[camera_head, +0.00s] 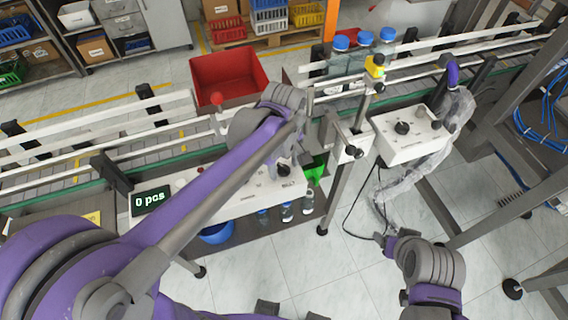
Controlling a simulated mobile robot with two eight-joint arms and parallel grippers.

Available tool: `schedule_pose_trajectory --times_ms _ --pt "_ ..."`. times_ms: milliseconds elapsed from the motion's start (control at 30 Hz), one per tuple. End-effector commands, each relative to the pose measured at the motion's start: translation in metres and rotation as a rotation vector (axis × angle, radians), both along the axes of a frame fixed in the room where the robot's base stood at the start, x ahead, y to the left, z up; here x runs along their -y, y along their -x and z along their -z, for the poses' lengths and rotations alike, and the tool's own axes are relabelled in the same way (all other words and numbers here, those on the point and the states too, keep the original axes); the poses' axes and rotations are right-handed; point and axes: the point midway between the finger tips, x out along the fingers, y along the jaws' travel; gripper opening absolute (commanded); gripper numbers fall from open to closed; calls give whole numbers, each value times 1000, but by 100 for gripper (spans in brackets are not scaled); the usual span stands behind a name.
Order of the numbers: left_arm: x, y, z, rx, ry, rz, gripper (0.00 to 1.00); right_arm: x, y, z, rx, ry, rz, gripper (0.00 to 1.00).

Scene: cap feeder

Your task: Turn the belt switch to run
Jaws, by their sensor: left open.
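A white control panel (243,205) with a display reading "0 pcs" (152,200) stands in front of the conveyor. A black rotary knob (284,171) sits near its right end. A second white control box (394,147) to the right carries another black knob (402,128). I cannot read which knob is the belt switch or how either is set. My left arm reaches across the panel, and my left gripper (284,156) is open close above the first knob. I cannot tell if it touches the knob. My right arm shows at lower right; its fingers cannot be made out.
The conveyor (130,155) runs across behind the panels, with blue-capped bottles (363,52) on it. A red bin (228,78) stands behind the panel, and a yellow sensor (375,66) on a post. Small bottles (287,212) stand on a lower shelf.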

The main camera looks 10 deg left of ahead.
Motion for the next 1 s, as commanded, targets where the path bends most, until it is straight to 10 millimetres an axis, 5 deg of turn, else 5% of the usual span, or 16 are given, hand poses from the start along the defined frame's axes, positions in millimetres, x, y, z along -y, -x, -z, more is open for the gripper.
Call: schedule_pose_trajectory --times_ms 67,500,1000 --pt "0 0 0 0 0 0 74 0 0 0 0 0 0 68" --pt "0 0 0 0 0 0 0 0 0 0 0 0 0 68" --pt "0 0 0 -1 1 112 0 0 2 4 -3 0 0 68"
